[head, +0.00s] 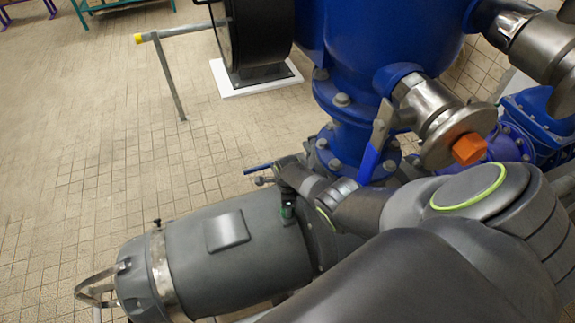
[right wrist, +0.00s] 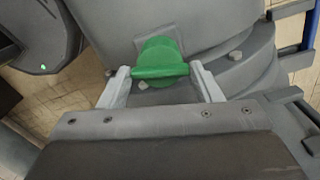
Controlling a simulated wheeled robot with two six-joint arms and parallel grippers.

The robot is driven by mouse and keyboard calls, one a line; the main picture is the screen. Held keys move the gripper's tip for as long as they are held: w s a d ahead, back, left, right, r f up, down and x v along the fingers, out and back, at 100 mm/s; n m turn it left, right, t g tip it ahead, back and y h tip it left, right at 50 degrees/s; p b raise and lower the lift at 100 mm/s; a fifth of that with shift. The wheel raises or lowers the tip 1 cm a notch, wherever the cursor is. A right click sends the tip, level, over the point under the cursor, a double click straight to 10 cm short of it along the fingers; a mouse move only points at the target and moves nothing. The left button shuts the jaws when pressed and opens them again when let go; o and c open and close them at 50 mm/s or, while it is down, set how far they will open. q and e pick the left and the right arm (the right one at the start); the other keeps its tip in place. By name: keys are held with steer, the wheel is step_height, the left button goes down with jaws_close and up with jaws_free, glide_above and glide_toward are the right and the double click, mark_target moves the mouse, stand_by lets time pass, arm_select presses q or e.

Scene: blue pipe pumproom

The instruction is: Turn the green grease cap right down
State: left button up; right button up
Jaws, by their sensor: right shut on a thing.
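The green grease cap (right wrist: 160,60) sits on the grey pump motor housing in the right wrist view. It has a rounded body and a wider bar across its near side. My right gripper (right wrist: 160,78) has one finger at each end of that bar and is shut on it. In the head view the cap (head: 287,212) is a small green spot on top of the grey motor (head: 225,255), mostly hidden under my right gripper (head: 288,196). My left gripper is not in view.
A blue pipe column (head: 375,50) with bolted flanges stands behind the motor. A valve with a blue-tipped lever (head: 370,160) and an orange plug (head: 468,149) sits close to my right arm. A railing (head: 175,75) stands at the back. Tiled floor at left is clear.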

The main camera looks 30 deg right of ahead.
steer(key=shift+w+m, duration=0.1)
steer(key=shift+m, duration=0.5)
steer(key=o, duration=1)
steer(key=shift+r, duration=0.15)
